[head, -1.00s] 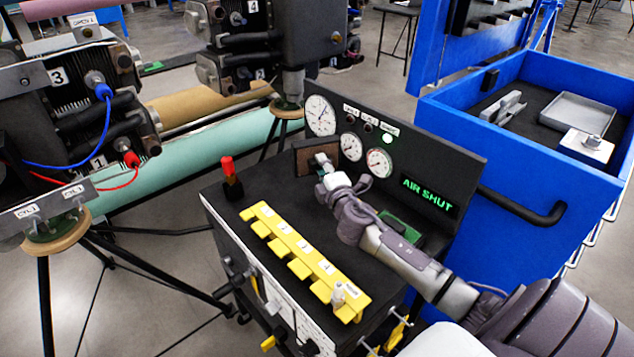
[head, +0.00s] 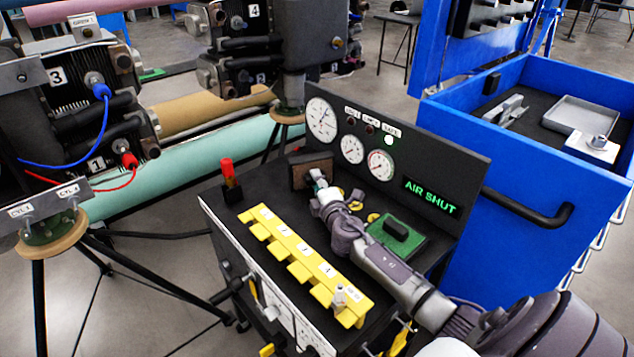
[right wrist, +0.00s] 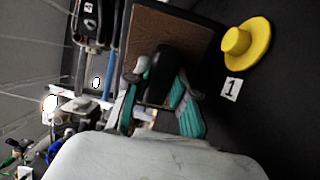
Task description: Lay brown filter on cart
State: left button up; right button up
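The brown filter (head: 299,172) is a brown, dark-edged block at the back left of the black cart (head: 222,204), below the leftmost gauge. In the right wrist view, the filter (right wrist: 190,42) shows its brown face and a black handle. My right gripper (head: 318,180) is shut on that handle; in the right wrist view its teal-padded fingers (right wrist: 160,88) lie on either side of it. I cannot tell whether the filter touches the cart top. My left gripper is not in view.
A green filter (head: 413,249) with a black handle and yellow caps (head: 374,217) lie beside my right arm. A yellow rack (head: 290,250) spans the cart front. A gauge panel (head: 450,170) rises behind. A blue drawer cart (head: 500,240) stands right, turbine stands (head: 60,245) left.

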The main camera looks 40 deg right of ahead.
jog(key=o, duration=0.4)
jog(key=shift+r+p, duration=0.25)
jog(key=shift+p, duration=0.05)
jog(key=v, duration=0.7)
jog(key=shift+s+a, duration=0.1)
jog(key=shift+s, duration=0.15)
